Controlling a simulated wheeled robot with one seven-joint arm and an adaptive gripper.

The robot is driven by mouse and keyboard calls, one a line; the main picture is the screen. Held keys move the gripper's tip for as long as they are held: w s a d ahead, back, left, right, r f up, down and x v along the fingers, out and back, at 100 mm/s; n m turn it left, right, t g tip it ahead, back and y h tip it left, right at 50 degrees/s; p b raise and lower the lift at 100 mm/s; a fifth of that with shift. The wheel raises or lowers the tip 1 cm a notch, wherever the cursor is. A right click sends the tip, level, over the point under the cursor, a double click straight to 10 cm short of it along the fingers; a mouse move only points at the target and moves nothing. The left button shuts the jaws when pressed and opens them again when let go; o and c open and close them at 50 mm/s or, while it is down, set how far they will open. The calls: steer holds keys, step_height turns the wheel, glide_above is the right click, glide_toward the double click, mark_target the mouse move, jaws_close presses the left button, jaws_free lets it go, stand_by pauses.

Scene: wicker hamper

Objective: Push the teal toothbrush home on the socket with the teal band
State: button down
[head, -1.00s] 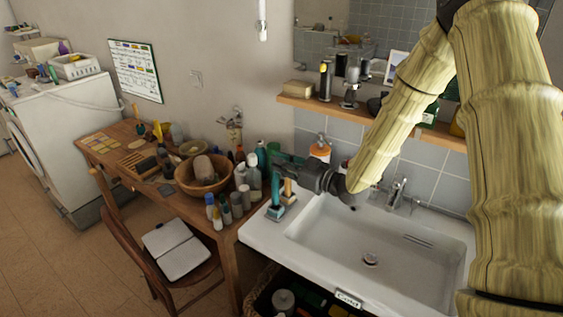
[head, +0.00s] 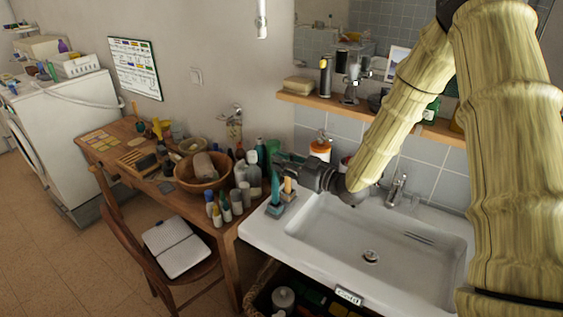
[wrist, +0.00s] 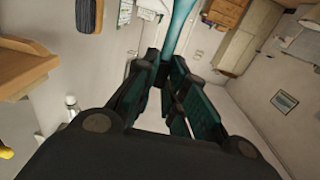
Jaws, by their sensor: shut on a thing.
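The teal toothbrush (head: 275,190) stands upright at the left front edge of the basin, over a small grey-teal holder (head: 283,209). My gripper (head: 276,164) reaches in from the right and is shut on its upper part. In the wrist view the teal shaft (wrist: 181,28) runs out between my dark green fingertips (wrist: 172,62). A second upright piece, tan-orange (head: 288,187), stands close beside it on the right. The socket bands are too small to tell apart, and I cannot tell how deep the brush sits.
The white basin (head: 330,262) lies right of the holder, with its tap (head: 397,190) behind. Several bottles (head: 240,190) crowd the wooden table at left. A soap pump bottle (head: 320,149) stands behind my gripper, under the shelf (head: 380,116).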

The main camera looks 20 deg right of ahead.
mark_target(276, 181)
steer(key=shift+f+b, duration=1.15)
steer(key=shift+f, duration=0.6)
steer(key=c, duration=1.4)
jaws_free()
steer(key=shift+r, duration=0.1)
steer(key=shift+o, duration=0.5)
steer(key=o, duration=0.4)
